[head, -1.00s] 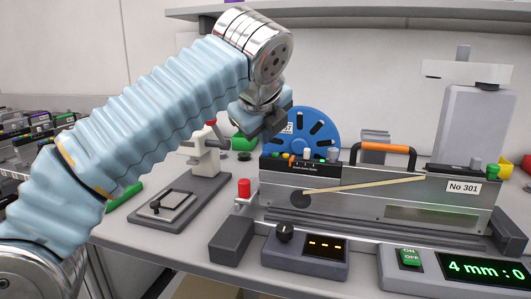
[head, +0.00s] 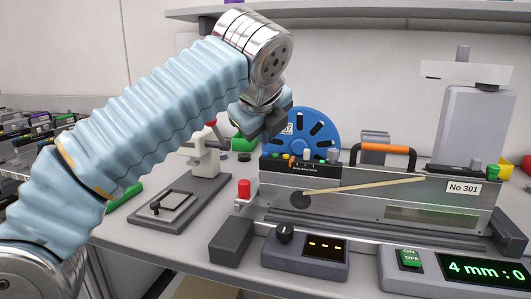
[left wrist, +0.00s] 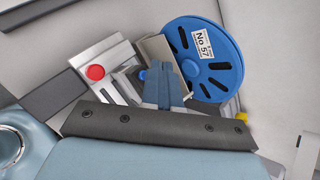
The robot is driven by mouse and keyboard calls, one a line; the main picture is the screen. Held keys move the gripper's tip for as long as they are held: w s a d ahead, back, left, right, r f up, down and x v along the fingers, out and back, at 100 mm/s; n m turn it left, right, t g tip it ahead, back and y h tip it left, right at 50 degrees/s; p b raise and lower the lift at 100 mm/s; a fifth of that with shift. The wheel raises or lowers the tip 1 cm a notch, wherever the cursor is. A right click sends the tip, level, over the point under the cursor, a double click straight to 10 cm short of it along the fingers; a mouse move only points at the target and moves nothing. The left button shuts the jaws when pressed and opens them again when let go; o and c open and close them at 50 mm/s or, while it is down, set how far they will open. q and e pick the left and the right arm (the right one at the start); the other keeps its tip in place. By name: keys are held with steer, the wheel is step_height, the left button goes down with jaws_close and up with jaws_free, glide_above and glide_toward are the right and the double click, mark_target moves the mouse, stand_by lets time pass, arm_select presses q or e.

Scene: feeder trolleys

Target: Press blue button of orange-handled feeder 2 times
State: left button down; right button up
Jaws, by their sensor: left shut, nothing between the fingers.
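The feeder (head: 345,178) with the orange handle (head: 390,149) stands on the bench, with a "No 301" label on its side. A row of small coloured buttons (head: 292,160) runs along its top left end. My left gripper (head: 275,127) is shut and empty, just above the left end of that row. In the left wrist view its closed fingers (left wrist: 165,75) point at the feeder beside a small blue button (left wrist: 142,75). The fingers partly cover this area, and contact cannot be told. My right gripper is not in view.
A blue reel (head: 322,125) stands behind the feeder. A red knob (head: 244,188) is at its left end. A white press on a grey base (head: 190,196) stands to the left. A control box (head: 304,256) and a green display (head: 478,270) are in front.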

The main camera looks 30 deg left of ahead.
arm_select(q)
steer(key=shift+f, duration=0.15)
stand_by(0.5)
steer(key=shift+f, duration=0.3)
steer(key=shift+f+b, duration=0.25)
steer(key=shift+b, duration=0.05)
stand_by(0.5)
steer(key=shift+r+p, duration=0.75)
steer(key=shift+p, duration=0.25)
